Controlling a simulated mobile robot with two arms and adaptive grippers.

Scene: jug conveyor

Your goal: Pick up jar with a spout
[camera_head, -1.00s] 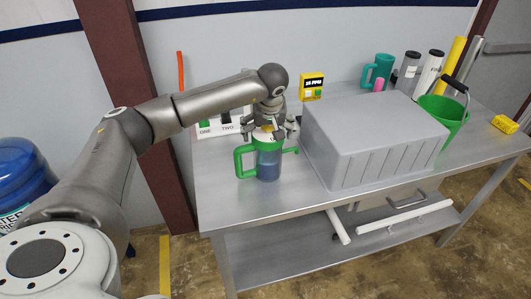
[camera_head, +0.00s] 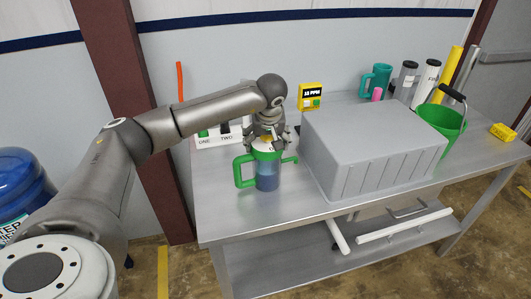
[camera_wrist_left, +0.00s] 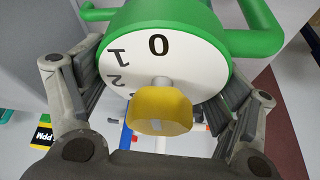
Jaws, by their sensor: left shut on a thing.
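The jar with a spout (camera_head: 267,176) has a clear blue body, a green lid, a green handle on the left and a green spout on the right. It stands upright at the near left part of the table, by the grey box. My left gripper (camera_head: 265,144) comes down from above and is shut on the jar's lid. In the left wrist view its fingers press both sides of the green rim (camera_wrist_left: 205,30), around a white numbered dial (camera_wrist_left: 150,55) with a yellow knob (camera_wrist_left: 160,112). I cannot tell if the base touches the table. My right gripper is out of view.
A large grey box (camera_head: 372,140) is close to the right of the jar. Behind are a switch panel (camera_head: 218,135) and a yellow meter (camera_head: 311,97). A teal mug (camera_head: 378,80), several cylinders and a green bucket (camera_head: 440,130) stand farther right. The table's front left (camera_head: 250,218) is clear.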

